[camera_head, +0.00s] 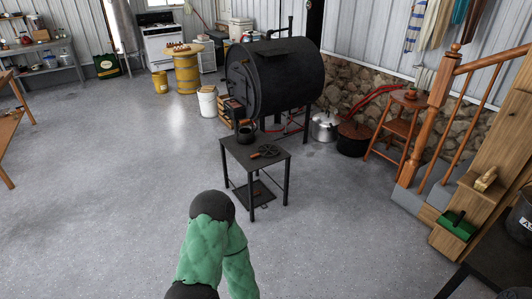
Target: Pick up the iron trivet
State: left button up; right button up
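A small black metal table (236,158) stands in the middle of the view, in front of the barrel stove. A dark, round, openwork piece that looks like the iron trivet (269,151) lies flat on its top. A short reddish-brown piece beside it, at its left, looks like a handle; I cannot tell if they are joined. A small dark pot (245,134) stands on the table's back left part. A green-covered, bent part of my own arm shows at the bottom, short of the table and apart from it. Neither of my grippers is in view.
The black barrel stove (275,77) stands right behind the table. Wooden stairs (462,200) fill the right side. The floor in front and left is clear.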

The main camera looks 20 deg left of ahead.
aim_at(255, 155)
jog(key=i+j, duration=0.4)
jog(key=i+j+z, duration=0.1)
jog(key=i+j, duration=0.35)
jog(key=i+j+z, duration=0.1)
jog(key=i+j, duration=0.65)
jog(key=j, duration=0.2)
jog(key=i+j+z, duration=0.1)
jog(key=i+j, duration=0.7)
jog(key=j, duration=0.2)
jog(key=z, duration=0.05)
